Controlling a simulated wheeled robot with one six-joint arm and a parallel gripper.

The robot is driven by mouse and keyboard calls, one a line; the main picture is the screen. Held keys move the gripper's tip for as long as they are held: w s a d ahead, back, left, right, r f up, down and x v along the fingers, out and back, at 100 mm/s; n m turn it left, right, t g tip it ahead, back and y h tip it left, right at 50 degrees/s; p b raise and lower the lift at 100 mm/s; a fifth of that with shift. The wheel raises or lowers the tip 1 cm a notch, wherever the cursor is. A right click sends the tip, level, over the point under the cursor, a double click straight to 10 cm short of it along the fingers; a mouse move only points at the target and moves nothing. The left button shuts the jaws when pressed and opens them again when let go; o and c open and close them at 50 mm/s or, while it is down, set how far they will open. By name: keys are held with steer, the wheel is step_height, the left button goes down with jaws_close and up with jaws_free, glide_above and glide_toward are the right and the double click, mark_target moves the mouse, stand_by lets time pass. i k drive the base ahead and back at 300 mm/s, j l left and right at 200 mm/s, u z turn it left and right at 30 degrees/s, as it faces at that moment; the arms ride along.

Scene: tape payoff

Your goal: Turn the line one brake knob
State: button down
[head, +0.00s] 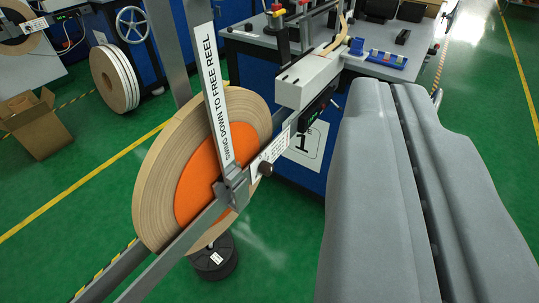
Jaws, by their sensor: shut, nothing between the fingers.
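A small black knob (265,169) sits on a metal arm with a printed label, in front of the tape reel (160,180) of the line marked 1. I take it for the brake knob; its turn position is too small to tell. The reel is tan with an orange centre (197,183). My gripper (392,86) is the large grey pair of fingers at the right, shut with a thin dark seam and empty. It is apart from the knob, to its right in the picture.
A metal bar (213,90) reading "SWING DOWN TO FREE REEL" stands across the reel. A blue cabinet (258,75) with a grey top and a white guide head (308,79) is behind. A black weight (215,261) is below the reel. A cardboard box (36,125) stands left. Green floor is clear between.

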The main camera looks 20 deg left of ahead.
mark_target(265, 167)
steer(key=l+u, duration=0.15)
steer(key=l, duration=0.25)
steer(key=k+l+u, duration=0.2)
steer(key=l, duration=0.15)
steer(key=k+l+u, duration=0.15)
steer(key=l, duration=0.2)
steer(key=l+u, duration=0.15)
steer(key=l, duration=0.2)
steer(key=k+l+u, duration=0.15)
steer(key=k+l, duration=0.05)
steer(key=l, duration=0.1)
